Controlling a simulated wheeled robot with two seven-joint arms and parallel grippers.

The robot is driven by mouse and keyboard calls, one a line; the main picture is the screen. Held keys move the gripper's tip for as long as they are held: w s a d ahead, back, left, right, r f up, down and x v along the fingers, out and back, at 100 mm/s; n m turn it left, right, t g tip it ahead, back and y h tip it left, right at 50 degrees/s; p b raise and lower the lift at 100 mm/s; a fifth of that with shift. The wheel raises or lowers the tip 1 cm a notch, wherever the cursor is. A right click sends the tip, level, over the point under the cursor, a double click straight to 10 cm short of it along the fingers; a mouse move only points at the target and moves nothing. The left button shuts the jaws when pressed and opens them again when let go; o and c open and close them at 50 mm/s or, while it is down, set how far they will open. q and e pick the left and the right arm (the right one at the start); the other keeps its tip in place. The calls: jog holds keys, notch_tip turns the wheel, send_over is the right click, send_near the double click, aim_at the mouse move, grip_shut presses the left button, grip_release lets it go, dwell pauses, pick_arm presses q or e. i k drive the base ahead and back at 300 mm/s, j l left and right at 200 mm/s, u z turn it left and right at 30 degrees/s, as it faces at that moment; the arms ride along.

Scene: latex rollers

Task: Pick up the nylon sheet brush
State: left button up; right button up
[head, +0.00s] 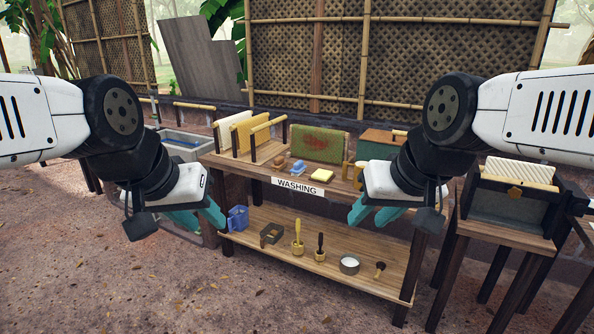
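I cannot tell for certain which item is the nylon sheet brush. A small blue item (298,167), possibly a brush, lies on the top of the wooden washing table (246,165), beside a small brownish item (280,157) and a yellow block (322,175). My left gripper (203,217) hangs in front of the table's left end, its teal fingers apart and empty. My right gripper (368,214) hangs in front of the table's right part, its teal fingers apart and empty. Both are clear of the small items.
A stand (511,206) is at right.

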aim_at(299, 167)
jog(key=i+l+u, duration=0.25)
jog(key=i, duration=0.5)
jog(key=i+l+u, duration=0.25)
jog(key=i+l, duration=0.3)
jog(key=i, duration=0.15)
jog(key=i+l+u, duration=0.25)
jog(key=i+l, duration=0.35)
jog(key=i, duration=0.05)
